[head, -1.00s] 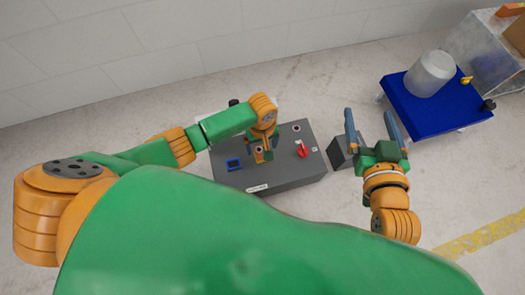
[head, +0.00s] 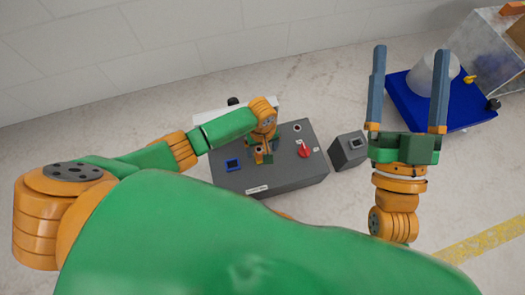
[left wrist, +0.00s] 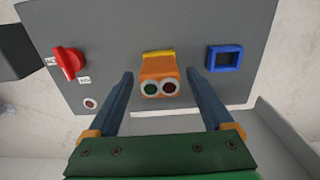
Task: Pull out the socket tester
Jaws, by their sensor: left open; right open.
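The socket tester (left wrist: 157,70) is an orange block with a green and a red round light on its end. It sits at the grey panel box (left wrist: 210,20), which also shows in the head view (head: 290,178). My left gripper (left wrist: 160,88) is open, with one finger on each side of the tester and a visible gap to both. In the head view my left gripper (head: 262,152) is over the panel box, and its wrist largely hides the tester. My right gripper (head: 411,60) is open and empty, right of the panel box.
The panel box carries a red knob (head: 304,151) and a blue-framed square socket (head: 232,165). A small grey box (head: 348,150) stands just right of it. A blue platform (head: 470,105) with a pale container (head: 424,72) is at the upper right. The floor in front is clear.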

